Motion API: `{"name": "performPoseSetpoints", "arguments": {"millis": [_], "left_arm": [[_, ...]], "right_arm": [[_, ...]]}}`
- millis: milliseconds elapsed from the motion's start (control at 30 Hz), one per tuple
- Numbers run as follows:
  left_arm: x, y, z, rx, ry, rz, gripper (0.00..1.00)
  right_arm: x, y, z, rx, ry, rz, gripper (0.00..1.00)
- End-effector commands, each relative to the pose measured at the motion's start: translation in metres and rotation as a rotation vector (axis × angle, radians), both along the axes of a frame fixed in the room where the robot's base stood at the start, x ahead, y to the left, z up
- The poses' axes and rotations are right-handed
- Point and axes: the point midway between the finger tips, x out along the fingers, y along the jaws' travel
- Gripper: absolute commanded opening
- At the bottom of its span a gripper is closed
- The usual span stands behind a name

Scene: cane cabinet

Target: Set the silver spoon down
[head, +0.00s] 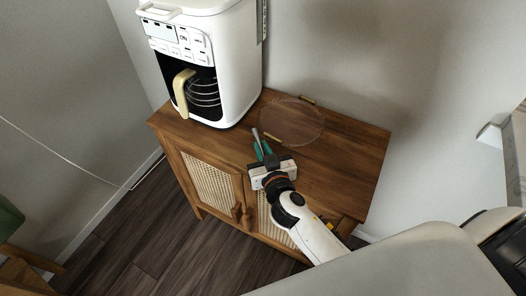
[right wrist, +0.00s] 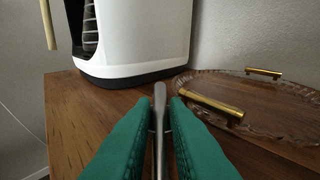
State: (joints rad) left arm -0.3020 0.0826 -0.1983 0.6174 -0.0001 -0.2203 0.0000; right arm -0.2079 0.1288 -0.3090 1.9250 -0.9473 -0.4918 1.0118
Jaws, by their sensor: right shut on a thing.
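The silver spoon (right wrist: 159,110) is between the green fingers of my right gripper (right wrist: 160,128) in the right wrist view, its narrow end pointing away from me. In the head view the spoon (head: 256,136) sticks out past the fingertips of my right gripper (head: 263,148), which is shut on it over the wooden cabinet top (head: 345,150). I cannot tell whether the spoon touches the wood. The part of the spoon behind the fingers is hidden. My left gripper is not in view.
A white coffee machine (head: 236,60) with a glass pot stands at the back left of the cabinet. A clear round tray (head: 291,122) with gold handles lies right of the spoon. The cabinet top's right side is bare. Cane doors (head: 207,184) face the front.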

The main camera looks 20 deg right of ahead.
Motion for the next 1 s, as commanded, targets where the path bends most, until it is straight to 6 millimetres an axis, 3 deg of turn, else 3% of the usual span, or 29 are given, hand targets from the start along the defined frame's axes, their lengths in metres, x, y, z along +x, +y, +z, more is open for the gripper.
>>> {"name": "performPoseSetpoints", "arguments": {"millis": [367, 400, 533, 1000], "left_arm": [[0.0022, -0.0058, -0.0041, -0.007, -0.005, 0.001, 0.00], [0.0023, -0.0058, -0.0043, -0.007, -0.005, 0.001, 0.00], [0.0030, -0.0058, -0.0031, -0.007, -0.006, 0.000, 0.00], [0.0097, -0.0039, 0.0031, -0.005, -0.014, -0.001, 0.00]], "right_arm": [[-0.0001, -0.0001, -0.0060, 0.002, 0.000, 0.000, 0.00], [-0.0001, -0.0001, -0.0061, 0.001, 0.000, 0.000, 0.15], [0.0000, -0.0001, -0.0048, 0.001, 0.000, 0.000, 0.35], [0.0027, -0.0017, 0.0007, 0.000, 0.000, 0.001, 0.35]]}}
